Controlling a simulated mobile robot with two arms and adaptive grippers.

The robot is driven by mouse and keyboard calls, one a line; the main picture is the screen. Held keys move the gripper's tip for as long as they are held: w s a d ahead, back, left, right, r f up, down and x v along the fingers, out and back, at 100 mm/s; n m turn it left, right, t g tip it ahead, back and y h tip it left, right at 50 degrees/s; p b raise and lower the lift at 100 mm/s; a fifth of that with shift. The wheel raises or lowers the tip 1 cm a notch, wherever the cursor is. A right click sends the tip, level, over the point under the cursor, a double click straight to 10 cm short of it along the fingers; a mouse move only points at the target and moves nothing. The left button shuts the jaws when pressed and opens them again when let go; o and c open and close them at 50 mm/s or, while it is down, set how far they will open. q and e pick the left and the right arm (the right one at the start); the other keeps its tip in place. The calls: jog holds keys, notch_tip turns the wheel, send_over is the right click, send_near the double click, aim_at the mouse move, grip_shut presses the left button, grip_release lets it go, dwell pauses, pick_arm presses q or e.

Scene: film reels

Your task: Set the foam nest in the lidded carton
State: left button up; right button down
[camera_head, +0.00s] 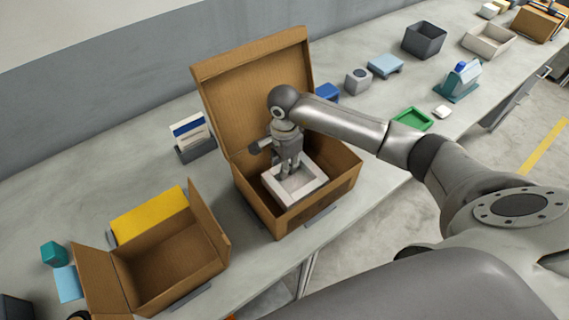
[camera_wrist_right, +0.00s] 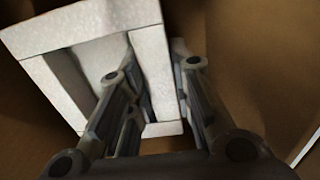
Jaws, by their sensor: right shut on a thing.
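The lidded carton (camera_head: 275,219) is a brown box on the bench with its lid raised at the back. The foam nest (camera_head: 306,192) is a white block with a recess, inside the carton's opening and slightly tilted in the picture. My right gripper (camera_head: 287,176) reaches down into the carton and is shut on one wall of the foam nest. In the right wrist view the fingers (camera_wrist_right: 160,98) straddle a wall of the nest (camera_wrist_right: 92,22). Whether the nest touches the carton's floor is hidden. My left gripper is not in view.
An open brown carton (camera_head: 165,270) with flaps stands at the left front, a yellow panel (camera_head: 150,216) behind it. A card holder (camera_head: 192,140) stands left of the lid. A green tray (camera_head: 412,118), grey bin (camera_head: 424,39) and other small items lie right along the bench.

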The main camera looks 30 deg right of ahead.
jog(key=c, duration=1.3)
grip_release()
jog(key=shift+f, duration=0.1)
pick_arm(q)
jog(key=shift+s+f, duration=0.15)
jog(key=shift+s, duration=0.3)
pick_arm(e)
jog(key=shift+r, duration=0.35)
pick_arm(q)
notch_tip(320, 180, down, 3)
jog(key=b, duration=0.3)
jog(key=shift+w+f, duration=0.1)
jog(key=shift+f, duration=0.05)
pick_arm(e)
notch_tip(320, 180, up, 12)
jog(key=shift+f, duration=0.15)
